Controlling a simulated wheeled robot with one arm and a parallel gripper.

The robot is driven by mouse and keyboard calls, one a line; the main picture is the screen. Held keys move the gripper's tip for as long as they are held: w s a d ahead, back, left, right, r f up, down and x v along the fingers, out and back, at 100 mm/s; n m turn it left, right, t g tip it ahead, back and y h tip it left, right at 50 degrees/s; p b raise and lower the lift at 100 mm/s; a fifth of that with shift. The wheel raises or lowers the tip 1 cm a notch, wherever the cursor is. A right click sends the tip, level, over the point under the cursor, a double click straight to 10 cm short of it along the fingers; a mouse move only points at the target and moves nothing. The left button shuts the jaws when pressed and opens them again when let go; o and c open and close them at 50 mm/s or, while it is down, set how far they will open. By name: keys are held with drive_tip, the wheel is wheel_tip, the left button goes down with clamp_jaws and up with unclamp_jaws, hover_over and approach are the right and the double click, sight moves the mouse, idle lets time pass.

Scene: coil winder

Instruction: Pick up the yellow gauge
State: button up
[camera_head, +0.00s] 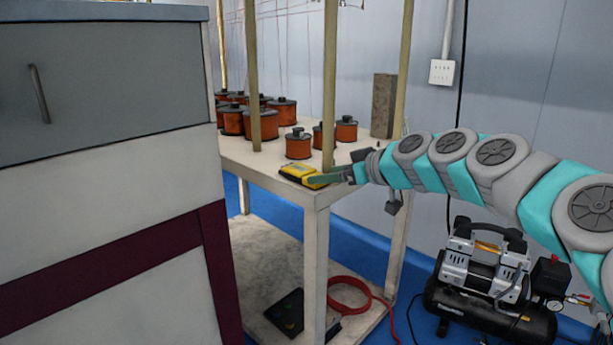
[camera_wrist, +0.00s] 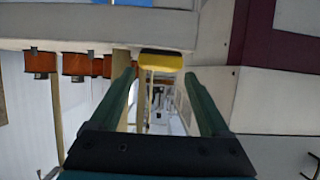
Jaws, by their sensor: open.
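The yellow gauge (camera_head: 302,176), yellow with dark parts, lies on the white table near its front corner. In the wrist view the gauge (camera_wrist: 161,62) shows just ahead of the fingertips, in line with the gap between them. My gripper (camera_head: 334,175) is at the table's corner, just right of the gauge, with its fingers toward it. In the wrist view my gripper (camera_wrist: 160,76) is open, its two green fingers spread, with nothing held. I cannot tell whether a finger touches the gauge.
Several orange-brown spools (camera_head: 298,145) stand behind the gauge on the table (camera_head: 262,168). Wooden posts (camera_head: 329,85) rise from the table close by. A grey cabinet (camera_head: 110,85) stands at left. A compressor (camera_head: 490,275) sits on the floor at right. A red hose (camera_head: 348,284) lies on the lower shelf.

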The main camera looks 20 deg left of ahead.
sight(303, 175)
drive_tip(key=x, duration=0.4)
drive_tip(key=shift+w+a+f+p, duration=0.1)
drive_tip(key=shift+p, duration=0.2)
clamp_jaws()
idle(0.3)
